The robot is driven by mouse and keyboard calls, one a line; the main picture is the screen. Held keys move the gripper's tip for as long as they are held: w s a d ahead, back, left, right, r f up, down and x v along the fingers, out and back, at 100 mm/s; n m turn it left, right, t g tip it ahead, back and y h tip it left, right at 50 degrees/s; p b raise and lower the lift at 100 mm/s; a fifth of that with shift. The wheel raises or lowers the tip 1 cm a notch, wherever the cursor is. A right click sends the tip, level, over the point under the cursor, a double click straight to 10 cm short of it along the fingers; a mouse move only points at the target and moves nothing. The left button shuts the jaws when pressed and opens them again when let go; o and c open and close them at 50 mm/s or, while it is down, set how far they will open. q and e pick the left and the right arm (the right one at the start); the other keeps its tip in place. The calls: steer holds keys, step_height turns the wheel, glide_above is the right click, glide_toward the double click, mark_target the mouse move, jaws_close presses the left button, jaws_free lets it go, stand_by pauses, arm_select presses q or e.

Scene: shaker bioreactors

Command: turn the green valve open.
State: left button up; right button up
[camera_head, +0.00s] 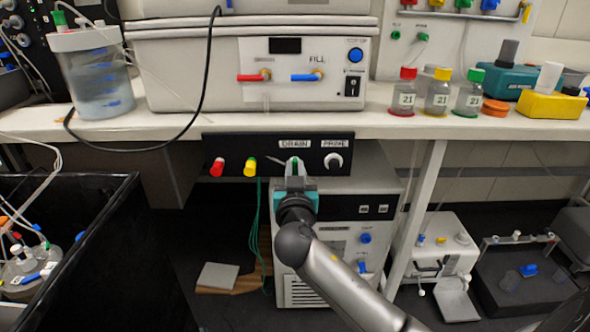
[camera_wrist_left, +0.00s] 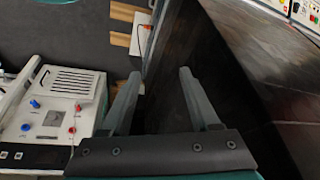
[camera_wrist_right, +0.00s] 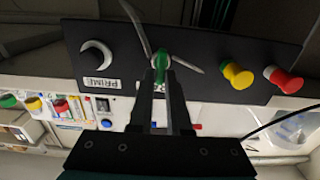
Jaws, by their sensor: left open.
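The green valve (camera_wrist_right: 161,60) is on the black panel (camera_wrist_right: 200,75) under the bench, below the DRAIN label in the head view. Thin grey rods stick out beside it. My right gripper (camera_wrist_right: 161,78) is at the valve, its narrow-set fingers on either side of the green part and apparently shut on it. In the head view my right gripper (camera_head: 294,172) hides most of the valve. My left gripper (camera_wrist_left: 157,82) is open and empty, seen only in the left wrist view, over dark floor and a black container wall.
A white machine (camera_head: 340,255) stands below; a black bin (camera_head: 100,250) is at left.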

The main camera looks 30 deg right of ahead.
jaws_close()
steer(key=shift+n, duration=0.3)
steer(key=shift+n+p, duration=0.5)
steer(key=shift+p, duration=0.05)
steer(key=shift+w+a+n+p, duration=0.1)
steer(key=shift+n+p, duration=0.25)
steer(key=shift+n, duration=0.45)
arm_select(q)
steer(key=s+a+f+g+p, duration=0.1)
steer(key=s+f+p, duration=0.1)
steer(key=f, duration=0.5)
steer(key=s+a+f+g+p, duration=0.1)
steer(key=s+f+p, duration=0.2)
steer(key=f, duration=0.4)
steer(key=shift+s+f+p, duration=0.15)
steer(key=shift+f+p, duration=0.2)
steer(key=shift+p, duration=0.05)
arm_select(e)
steer(key=shift+w+a+f+n, duration=0.1)
steer(key=shift+f+n, duration=0.1)
steer(key=shift+n, duration=2.25)
steer(key=shift+w+a+f+n, duration=0.1)
steer(key=shift+a+f+n, duration=0.05)
steer(key=shift+n, duration=2.35)
steer(key=shift+a+f+n, duration=0.1)
steer(key=shift+f+n, duration=0.1)
steer(key=shift+n, duration=2.25)
